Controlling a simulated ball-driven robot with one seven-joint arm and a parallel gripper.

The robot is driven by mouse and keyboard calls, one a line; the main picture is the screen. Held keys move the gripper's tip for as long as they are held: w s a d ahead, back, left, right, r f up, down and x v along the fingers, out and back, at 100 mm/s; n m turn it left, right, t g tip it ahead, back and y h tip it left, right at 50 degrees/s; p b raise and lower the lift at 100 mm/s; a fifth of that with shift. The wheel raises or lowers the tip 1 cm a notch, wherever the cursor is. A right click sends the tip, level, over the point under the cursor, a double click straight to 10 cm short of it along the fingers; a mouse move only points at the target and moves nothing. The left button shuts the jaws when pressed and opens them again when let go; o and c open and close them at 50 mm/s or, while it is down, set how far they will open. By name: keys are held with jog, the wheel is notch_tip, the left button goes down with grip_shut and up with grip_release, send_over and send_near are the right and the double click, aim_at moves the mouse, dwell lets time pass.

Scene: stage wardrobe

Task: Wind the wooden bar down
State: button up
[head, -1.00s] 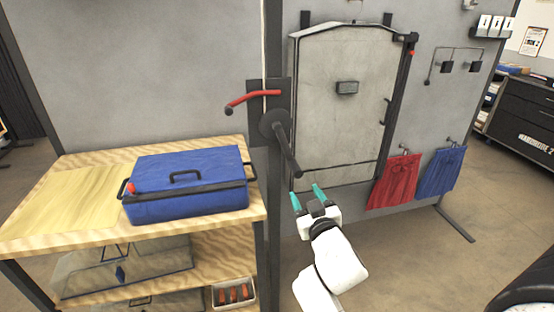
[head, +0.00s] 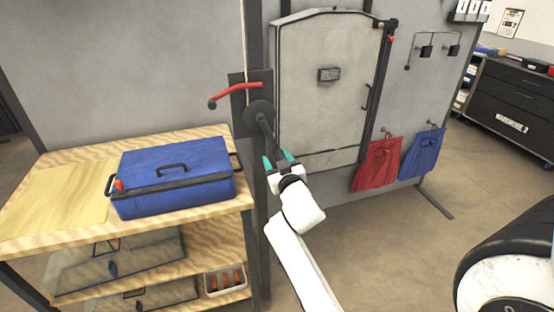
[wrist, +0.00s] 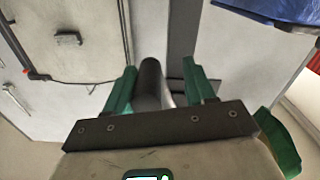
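A dark crank with a round hub (head: 257,112) is mounted on the dark post, below a red lever (head: 236,90). Its arm slants down and right to my gripper (head: 280,162). In the wrist view, the dark round crank handle (wrist: 149,84) lies between the teal fingers of my gripper (wrist: 160,88). The left finger is close beside the handle, and a gap shows on the right. The fingers look open around it. The handle's end is partly hidden in the head view. I cannot make out a wooden bar in either view.
A wooden shelf unit (head: 30,222) with a blue box (head: 175,175) stands left of the post. A grey panel door (head: 325,110) is to the right, with red (head: 376,165) and blue (head: 422,155) cloths beside it.

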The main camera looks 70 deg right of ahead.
jog(key=c, duration=0.6)
jog(key=shift+w+a, duration=0.1)
jog(key=shift+w, duration=0.05)
grip_shut()
